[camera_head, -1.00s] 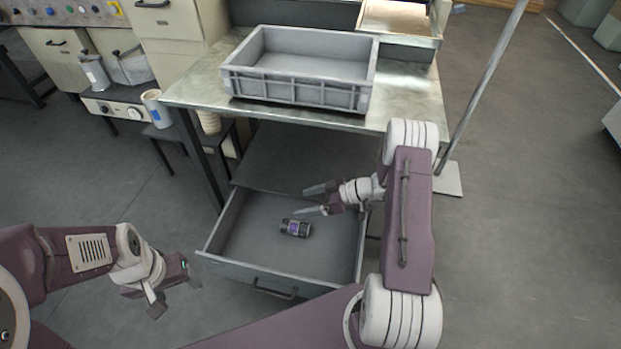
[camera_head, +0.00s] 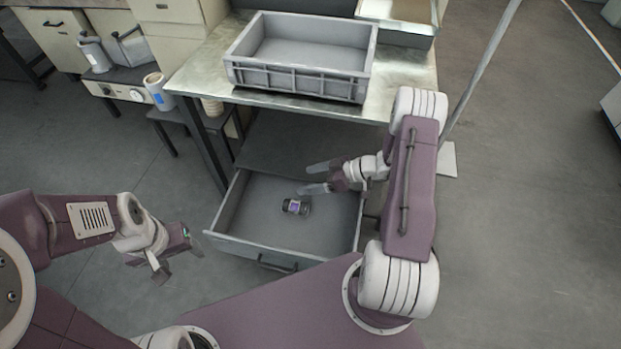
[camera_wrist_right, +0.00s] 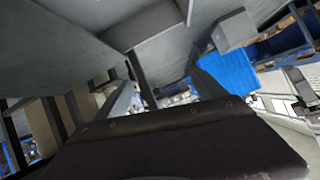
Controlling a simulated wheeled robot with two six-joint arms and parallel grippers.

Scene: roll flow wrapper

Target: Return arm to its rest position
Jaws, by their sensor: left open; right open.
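My right gripper (camera_head: 312,178) is open and empty above the right back part of the open drawer, its fingers pointing left. Its fingers do not show clearly in the right wrist view. A small dark cylinder with a purple label (camera_head: 296,206) lies on its side on the drawer floor, apart from the gripper. My left gripper (camera_head: 178,256) is open and empty over the floor, left of the drawer.
The grey drawer (camera_head: 250,249) is pulled out below the metal table (camera_head: 198,78). An empty grey crate (camera_head: 296,80) stands on the table. A slanted metal pole (camera_head: 482,70) rises right of the table. A cup (camera_head: 158,92) stands on a small stand at left. Open floor lies at right.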

